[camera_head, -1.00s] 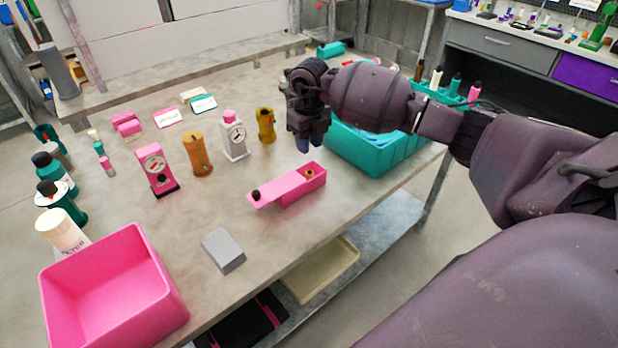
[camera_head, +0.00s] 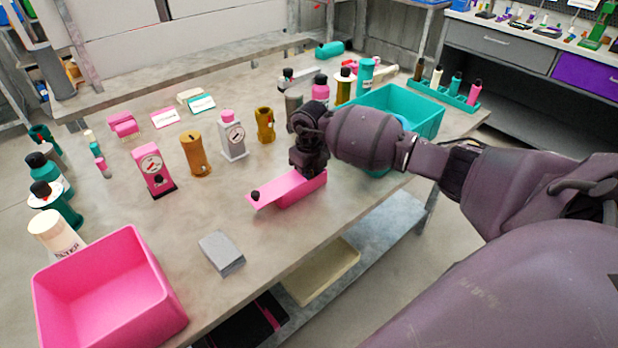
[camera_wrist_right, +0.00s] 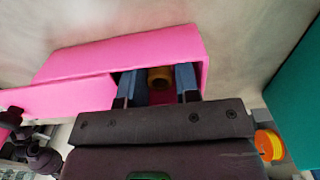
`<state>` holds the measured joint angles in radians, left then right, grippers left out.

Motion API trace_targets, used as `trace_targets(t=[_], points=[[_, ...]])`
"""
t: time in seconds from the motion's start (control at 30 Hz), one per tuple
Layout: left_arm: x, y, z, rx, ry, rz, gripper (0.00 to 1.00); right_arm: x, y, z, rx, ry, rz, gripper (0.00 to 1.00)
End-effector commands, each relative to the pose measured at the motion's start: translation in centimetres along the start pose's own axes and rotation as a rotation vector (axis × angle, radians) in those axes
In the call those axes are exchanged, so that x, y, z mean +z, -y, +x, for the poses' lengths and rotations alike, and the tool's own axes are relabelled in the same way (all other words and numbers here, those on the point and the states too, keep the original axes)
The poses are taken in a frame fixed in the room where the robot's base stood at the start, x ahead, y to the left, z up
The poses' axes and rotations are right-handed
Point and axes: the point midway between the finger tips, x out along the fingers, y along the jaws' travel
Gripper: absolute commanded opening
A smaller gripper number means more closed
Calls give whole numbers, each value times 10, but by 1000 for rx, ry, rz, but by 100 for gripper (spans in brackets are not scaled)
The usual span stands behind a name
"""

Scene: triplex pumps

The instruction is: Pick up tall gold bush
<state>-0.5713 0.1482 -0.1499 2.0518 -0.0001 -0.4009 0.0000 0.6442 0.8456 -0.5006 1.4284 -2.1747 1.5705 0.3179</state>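A gold bush (camera_wrist_right: 160,77) with a dark hole in its end sits inside the open end of a pink box (camera_head: 290,190). The box also shows in the right wrist view (camera_wrist_right: 110,58). My right gripper (camera_head: 308,168) is down at the box's open end and hides the bush in the head view. In the right wrist view my right gripper (camera_wrist_right: 161,85) has its two blue-grey fingers apart inside the box, one on each side of the bush. I cannot tell whether either finger touches it. My left gripper is not in view.
A teal bin (camera_head: 425,118) stands close to the right of my right gripper. A gold cylinder (camera_head: 265,125) and a white gauge unit (camera_head: 232,138) stand behind the pink box. A grey block (camera_head: 221,252) and a large pink bin (camera_head: 105,290) lie towards the front left.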

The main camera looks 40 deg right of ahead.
Motion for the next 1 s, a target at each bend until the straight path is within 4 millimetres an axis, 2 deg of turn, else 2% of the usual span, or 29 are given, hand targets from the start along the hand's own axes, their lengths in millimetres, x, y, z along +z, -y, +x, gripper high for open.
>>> trace_targets(t=[0.23,0.43,0.77,0.87,1.0], points=[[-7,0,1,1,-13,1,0,0,0,2,0,2,0,30],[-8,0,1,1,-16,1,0,0,0,2,0,2,-1,0],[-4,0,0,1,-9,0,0,1,0,-4,-1,4,-1,0],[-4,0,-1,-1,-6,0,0,1,0,-16,-2,5,-1,0],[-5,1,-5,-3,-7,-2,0,2,1,-44,-3,9,-2,0]])
